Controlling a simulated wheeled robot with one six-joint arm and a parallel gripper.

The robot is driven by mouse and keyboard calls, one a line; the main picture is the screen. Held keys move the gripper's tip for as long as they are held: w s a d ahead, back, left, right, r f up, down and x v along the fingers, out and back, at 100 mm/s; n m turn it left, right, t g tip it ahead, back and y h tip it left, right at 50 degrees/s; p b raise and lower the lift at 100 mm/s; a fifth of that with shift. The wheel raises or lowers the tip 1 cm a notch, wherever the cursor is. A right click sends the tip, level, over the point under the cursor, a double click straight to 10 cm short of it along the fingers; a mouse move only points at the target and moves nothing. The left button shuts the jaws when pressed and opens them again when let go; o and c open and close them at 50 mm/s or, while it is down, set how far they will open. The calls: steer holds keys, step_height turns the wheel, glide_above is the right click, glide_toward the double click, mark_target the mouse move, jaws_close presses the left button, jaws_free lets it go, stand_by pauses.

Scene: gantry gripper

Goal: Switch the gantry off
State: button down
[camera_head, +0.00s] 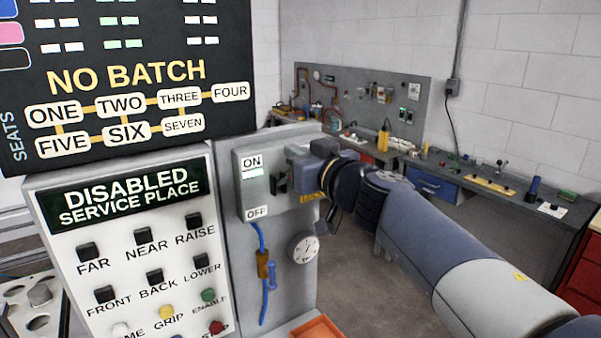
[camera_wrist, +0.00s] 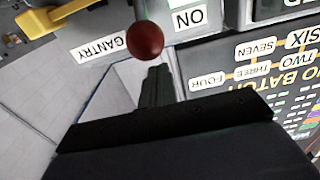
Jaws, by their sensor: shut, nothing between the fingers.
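The grey switch box (camera_head: 247,192) has an ON label (camera_head: 252,162) at its top, with a pale green patch below it, and an OFF label (camera_head: 257,211) at its bottom. My gripper (camera_head: 281,183) is shut and empty at the right part of the box. In the wrist view, a lever with a red ball knob (camera_wrist: 144,39) stands just beyond my shut fingertips (camera_wrist: 159,74), close to the ON label (camera_wrist: 189,17). A GANTRY label (camera_wrist: 100,47) is beside it. I cannot tell whether fingers and knob touch. The knob is not discernible in the head view.
A button console (camera_head: 130,245) at the left shows DISABLED SERVICE PLACE. A dark board (camera_head: 120,75) above reads NO BATCH. A blue cable (camera_head: 262,238) hangs below the switch box beside a round gauge (camera_head: 305,248). A workbench (camera_head: 440,180) stands behind, with open floor before it.

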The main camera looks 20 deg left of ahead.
steer(key=shift+d+f+b, duration=0.1)
steer(key=shift+f+b, duration=1.25)
steer(key=shift+f, duration=0.4)
steer(key=shift+f+b, duration=0.4)
steer(key=shift+f, duration=0.25)
steer(key=shift+f+b, duration=0.6)
steer(key=shift+f, duration=0.3)
steer(key=p+v, duration=0.4)
steer(key=v, duration=0.4)
steer(key=shift+s+d+r, duration=0.2)
steer(key=shift+s+r, duration=0.1)
steer(key=shift+r, duration=0.05)
steer(key=shift+a, duration=0.1)
